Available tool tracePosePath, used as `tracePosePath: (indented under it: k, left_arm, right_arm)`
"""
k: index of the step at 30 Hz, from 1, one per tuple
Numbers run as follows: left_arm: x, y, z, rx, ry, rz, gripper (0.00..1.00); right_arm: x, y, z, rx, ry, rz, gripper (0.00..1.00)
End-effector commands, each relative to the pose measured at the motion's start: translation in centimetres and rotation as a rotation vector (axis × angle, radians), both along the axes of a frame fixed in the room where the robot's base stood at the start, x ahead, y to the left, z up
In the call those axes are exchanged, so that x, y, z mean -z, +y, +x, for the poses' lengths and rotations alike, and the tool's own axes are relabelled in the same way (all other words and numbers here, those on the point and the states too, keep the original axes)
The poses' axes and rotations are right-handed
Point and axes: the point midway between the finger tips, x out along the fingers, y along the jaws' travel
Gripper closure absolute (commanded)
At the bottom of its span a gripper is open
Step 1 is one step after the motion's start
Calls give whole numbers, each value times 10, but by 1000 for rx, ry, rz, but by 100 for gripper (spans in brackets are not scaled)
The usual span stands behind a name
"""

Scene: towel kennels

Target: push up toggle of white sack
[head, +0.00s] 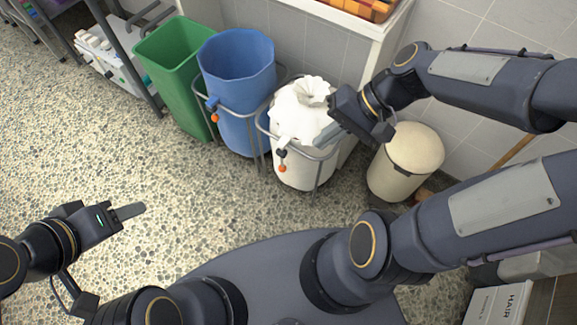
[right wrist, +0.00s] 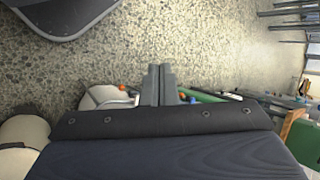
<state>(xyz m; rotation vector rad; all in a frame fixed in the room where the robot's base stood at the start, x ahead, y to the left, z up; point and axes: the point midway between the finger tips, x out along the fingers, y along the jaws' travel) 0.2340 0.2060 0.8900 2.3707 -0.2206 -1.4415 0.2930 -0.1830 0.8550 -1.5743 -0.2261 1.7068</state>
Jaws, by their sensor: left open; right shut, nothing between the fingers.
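The white sack (head: 301,112) sits bunched in a metal ring stand, its crumpled top gathered. On its front hangs a dark toggle (head: 281,154) with an orange ball (head: 282,168) below it. My right gripper (head: 322,136) is shut and empty, at the sack's right side, above and to the right of the toggle. In the right wrist view its fingers (right wrist: 158,82) are together, and an orange spot (right wrist: 122,88) shows left of them beside a pale part of the sack (right wrist: 104,97). My left gripper (head: 128,211) is open and empty over the floor at the left, far from the sack.
A blue bin (head: 237,65) with a similar toggle (head: 212,103) stands left of the sack, and a green bin (head: 178,70) beyond it. A cream lidded bin (head: 405,160) stands at the right. A white cabinet (head: 345,22) is behind. The speckled floor (head: 110,150) in front is clear.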

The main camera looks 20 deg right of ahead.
Motion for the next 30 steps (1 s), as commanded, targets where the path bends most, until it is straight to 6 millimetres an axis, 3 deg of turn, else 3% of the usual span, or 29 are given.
tracePosePath:
  k: [1, 17, 30]
  left_arm:
    - [19, 0, 0, 0, 0, 0, 51]
    - [109, 0, 0, 0, 0, 0, 51]
    - [185, 0, 0, 0, 0, 0, 51]
  right_arm:
    - [25, 0, 7, 18, 49, 47, 100]
    - [184, -2, 77, 280, 397, 576, 100]
    - [347, -26, 124, 609, 571, 1063, 100]
